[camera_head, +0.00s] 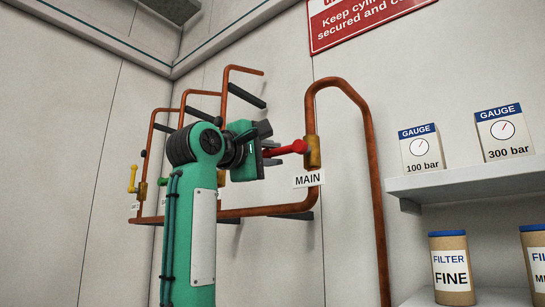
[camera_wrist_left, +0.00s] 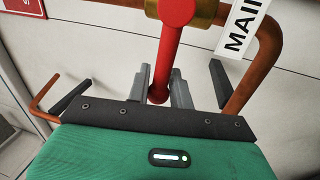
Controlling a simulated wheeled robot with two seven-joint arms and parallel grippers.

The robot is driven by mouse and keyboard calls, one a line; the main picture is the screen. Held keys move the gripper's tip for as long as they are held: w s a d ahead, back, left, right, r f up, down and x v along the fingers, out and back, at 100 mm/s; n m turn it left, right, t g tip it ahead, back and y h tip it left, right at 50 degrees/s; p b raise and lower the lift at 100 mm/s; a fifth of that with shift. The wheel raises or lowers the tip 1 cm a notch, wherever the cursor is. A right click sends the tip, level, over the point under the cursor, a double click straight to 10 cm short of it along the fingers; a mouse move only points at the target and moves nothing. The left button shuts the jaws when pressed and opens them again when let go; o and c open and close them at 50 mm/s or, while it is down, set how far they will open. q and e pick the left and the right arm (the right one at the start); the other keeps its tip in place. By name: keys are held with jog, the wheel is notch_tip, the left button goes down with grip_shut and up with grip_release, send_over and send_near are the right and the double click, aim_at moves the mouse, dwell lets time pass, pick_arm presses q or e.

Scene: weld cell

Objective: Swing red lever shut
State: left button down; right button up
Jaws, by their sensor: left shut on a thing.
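The red lever (camera_head: 285,149) sits on a brass valve body (camera_head: 312,152) on the copper pipe (camera_head: 372,170) above the MAIN label (camera_head: 308,179). In the head view it points left from the valve, close to level. My left gripper (camera_head: 268,152) is shut on the lever's outer end. In the left wrist view the red lever (camera_wrist_left: 166,55) runs down from the brass valve body (camera_wrist_left: 205,10) between the two grey fingers of the left gripper (camera_wrist_left: 160,88). The green arm hides part of the pipework behind it. My right gripper is not in view.
A yellow lever (camera_head: 132,180) is on another pipe at the left. At the right, a shelf (camera_head: 460,182) holds gauge boxes (camera_head: 421,148), with filter cans (camera_head: 451,268) below. A red sign (camera_head: 360,20) hangs above. Copper pipes and dark brackets stand out from the wall.

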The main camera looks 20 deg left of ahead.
pick_arm(q)
jog(key=shift+w+f+n, duration=0.1)
jog(key=shift+f+n, duration=0.15)
jog(key=shift+n, duration=0.05)
jog(key=c, duration=1.5)
grip_release()
jog(key=shift+o, duration=0.2)
jog(key=shift+a, duration=0.15)
jog(key=shift+s+a+f+b, duration=0.1)
jog(key=shift+s+b, duration=0.35)
jog(key=b+v, duration=0.5)
jog(key=v, duration=0.8)
jog(key=shift+f, duration=0.1)
